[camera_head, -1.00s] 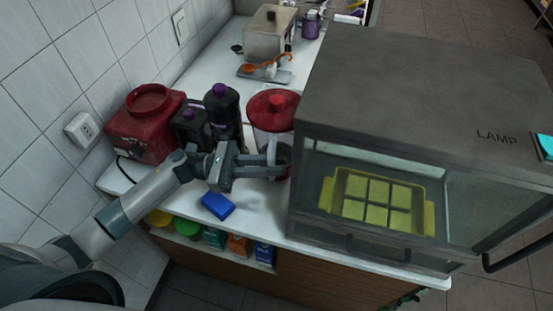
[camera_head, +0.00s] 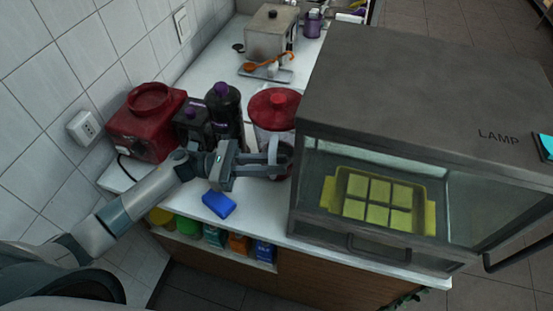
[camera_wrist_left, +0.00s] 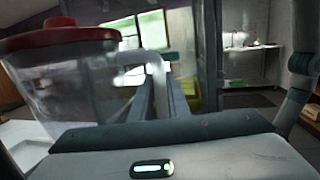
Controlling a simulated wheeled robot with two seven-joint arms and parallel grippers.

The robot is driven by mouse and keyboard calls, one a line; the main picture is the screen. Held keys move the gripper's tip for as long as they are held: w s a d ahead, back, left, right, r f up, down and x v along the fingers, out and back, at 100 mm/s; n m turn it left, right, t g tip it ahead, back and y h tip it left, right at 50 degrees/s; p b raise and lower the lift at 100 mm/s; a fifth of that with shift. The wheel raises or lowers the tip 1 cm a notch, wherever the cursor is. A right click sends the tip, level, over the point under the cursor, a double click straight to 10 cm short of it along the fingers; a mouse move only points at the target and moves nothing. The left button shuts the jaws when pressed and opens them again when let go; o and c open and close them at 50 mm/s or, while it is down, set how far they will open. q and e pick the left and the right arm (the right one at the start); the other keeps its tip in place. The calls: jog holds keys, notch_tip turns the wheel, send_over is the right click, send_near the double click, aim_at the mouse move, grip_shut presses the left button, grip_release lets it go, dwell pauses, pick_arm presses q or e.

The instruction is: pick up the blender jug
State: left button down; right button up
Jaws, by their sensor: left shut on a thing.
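The blender jug (camera_head: 272,143) is a clear vessel with a red lid (camera_head: 270,105). It appears upright between the dark bottles and the lamp case. In the left wrist view the jug (camera_wrist_left: 75,85) fills the left side, large and close. My left gripper (camera_head: 277,158) reaches in from the left and is shut on the jug at its near side. In the left wrist view its fingers (camera_wrist_left: 160,90) point forward just right of the jug's wall. The exact grip point is hard to see, and I cannot tell whether the jug's bottom touches the counter. My right gripper is out of view.
The grey lamp case (camera_head: 420,85) stands close on the right, with a yellow tray (camera_head: 428,212) inside. Dark bottles (camera_head: 224,108) and a red blender base (camera_head: 145,135) stand left. A blue block (camera_head: 218,205) lies near the front edge. The counter behind is partly clear.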

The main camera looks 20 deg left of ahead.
aim_at(273, 152)
pick_arm(q)
jog(key=shift+r+b, duration=0.45)
jog(key=shift+r, duration=0.35)
notch_tip(273, 152, up, 7)
jog(key=shift+r+b, duration=0.1)
jog(key=shift+b, duration=1.1)
jog(key=shift+r, duration=0.65)
